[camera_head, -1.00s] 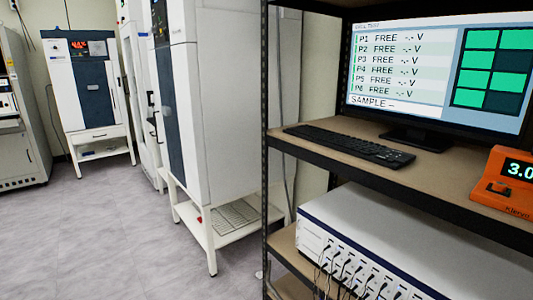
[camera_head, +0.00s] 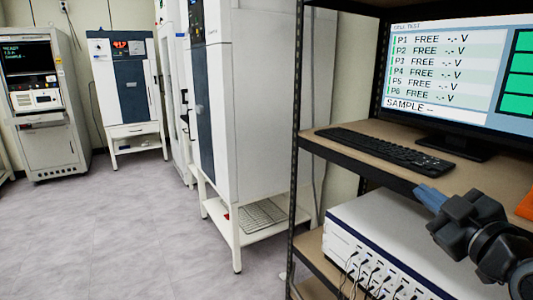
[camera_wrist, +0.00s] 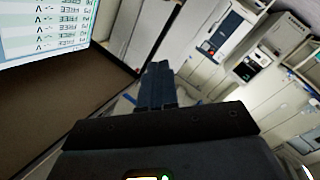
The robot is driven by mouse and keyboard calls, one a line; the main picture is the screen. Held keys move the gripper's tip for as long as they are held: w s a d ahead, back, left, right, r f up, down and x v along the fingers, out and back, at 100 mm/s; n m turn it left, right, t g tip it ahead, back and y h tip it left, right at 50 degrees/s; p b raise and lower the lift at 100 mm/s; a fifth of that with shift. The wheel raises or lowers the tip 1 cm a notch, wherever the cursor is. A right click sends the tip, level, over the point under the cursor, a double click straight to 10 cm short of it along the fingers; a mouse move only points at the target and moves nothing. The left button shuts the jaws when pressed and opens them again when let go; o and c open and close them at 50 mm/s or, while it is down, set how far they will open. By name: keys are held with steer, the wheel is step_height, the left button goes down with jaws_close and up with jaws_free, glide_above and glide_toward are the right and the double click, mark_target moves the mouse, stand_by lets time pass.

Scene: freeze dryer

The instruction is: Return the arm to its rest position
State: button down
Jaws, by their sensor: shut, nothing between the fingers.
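My gripper (camera_head: 432,197) shows at the lower right of the head view, at the end of my dark arm. Its blue fingers lie together and point left, with nothing between them. It appears in front of the shelf rack, over the white multi-channel instrument (camera_head: 370,245) in the picture. In the wrist view the shut fingers (camera_wrist: 157,85) point up the picture, toward the room, with the monitor screen (camera_wrist: 45,28) at upper left. No touch with the rack can be made out.
The shelf rack (camera_head: 297,190) holds a monitor (camera_head: 455,75), a keyboard (camera_head: 378,148) and part of an orange device (camera_head: 525,207). A tall white cabinet (camera_head: 255,110) stands left of it. Other lab machines (camera_head: 122,80) line the back. The floor (camera_head: 110,235) at left is clear.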

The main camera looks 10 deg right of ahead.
steer(key=s+a+f+m+g+h, duration=0.1)
steer(key=s+a+f+m, duration=0.3)
steer(key=s+a+f, duration=0.4)
steer(key=s+a+f+m+g+h, duration=0.1)
steer(key=s+a+f+m, duration=0.4)
steer(key=s+f, duration=0.4)
steer(key=s+n+g+y, duration=0.1)
steer(key=s+y, duration=0.1)
steer(key=s, duration=2.1)
steer(key=shift+a+r, duration=0.2)
steer(key=shift+r, duration=0.1)
steer(key=c, duration=1.8)
jaws_free()
steer(key=shift+s, duration=0.1)
